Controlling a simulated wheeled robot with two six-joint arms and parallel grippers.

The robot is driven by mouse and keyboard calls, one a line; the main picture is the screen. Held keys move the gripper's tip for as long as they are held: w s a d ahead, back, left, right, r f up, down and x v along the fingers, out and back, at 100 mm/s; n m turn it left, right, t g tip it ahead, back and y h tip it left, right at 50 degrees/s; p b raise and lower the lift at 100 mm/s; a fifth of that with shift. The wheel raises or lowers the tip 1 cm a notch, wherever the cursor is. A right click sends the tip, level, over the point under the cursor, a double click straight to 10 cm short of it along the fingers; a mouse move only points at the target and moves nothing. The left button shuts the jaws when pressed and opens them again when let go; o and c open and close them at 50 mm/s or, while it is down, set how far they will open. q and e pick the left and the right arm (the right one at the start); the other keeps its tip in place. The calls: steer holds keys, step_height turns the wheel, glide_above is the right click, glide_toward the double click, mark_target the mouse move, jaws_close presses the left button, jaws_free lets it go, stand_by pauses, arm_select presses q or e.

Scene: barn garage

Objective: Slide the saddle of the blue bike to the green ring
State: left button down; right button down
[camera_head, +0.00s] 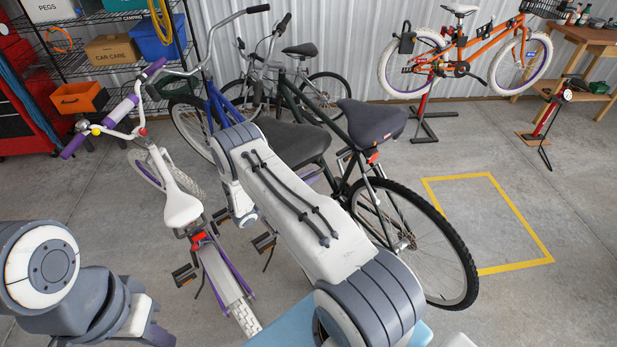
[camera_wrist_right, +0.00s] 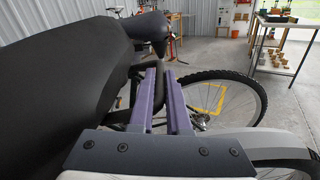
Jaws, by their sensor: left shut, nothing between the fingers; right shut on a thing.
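The blue bike (camera_head: 215,103) stands in the middle of the head view, partly hidden by my right arm. Its wide dark saddle (camera_head: 297,141) is behind that arm and fills the left of the wrist view (camera_wrist_right: 60,75). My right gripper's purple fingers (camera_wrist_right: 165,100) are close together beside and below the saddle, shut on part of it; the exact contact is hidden. In the head view only a bit of purple finger (camera_head: 312,178) shows under the saddle. My left gripper (camera_head: 158,336) is shut and empty at the bottom left, mostly cut off. I cannot make out the green ring.
A dark-green bike with a black saddle (camera_head: 371,121) stands close on the right. A white-and-purple bike (camera_head: 182,208) stands on the left. An orange bike (camera_head: 478,48) is on a stand at the back. Floor inside the yellow outline (camera_head: 430,180) is clear.

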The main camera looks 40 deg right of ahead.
steer(key=s+r+p, duration=0.3)
steer(key=r+p, duration=0.1)
steer(key=r, duration=0.4)
steer(key=shift+a+r+p, duration=0.25)
steer(key=shift+p, duration=0.05)
steer(key=c, duration=0.9)
jaws_free()
steer(key=shift+f, duration=0.1)
